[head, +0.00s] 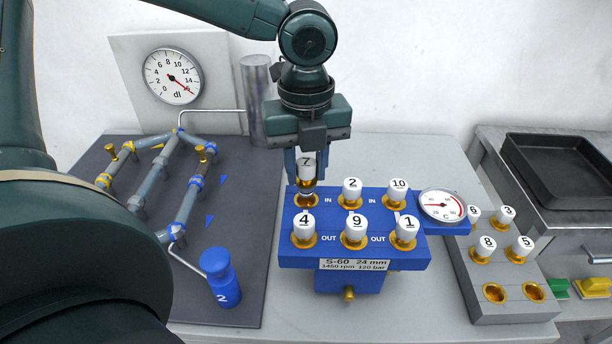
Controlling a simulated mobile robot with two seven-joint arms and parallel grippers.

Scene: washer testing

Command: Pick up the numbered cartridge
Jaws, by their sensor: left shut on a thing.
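My left gripper (306,168) points down over the blue block and is shut on the white cartridge numbered 7 (307,166). The cartridge is upright above the back left brass socket (305,200); I cannot tell whether its lower end is still inside. Cartridges 2 (352,189) and 10 (398,191) stand in the back row of the blue block (350,252). Cartridges 4 (304,228), 9 (354,231) and 1 (405,229) stand in the front row. My right gripper is not in view.
A grey rack (500,308) at right holds several numbered cartridges and two empty brass sockets. A round gauge (442,205) sits at the block's right. Pipes (180,190) and a blue bottle (221,280) are on the left mat. A black tray (560,165) stands far right.

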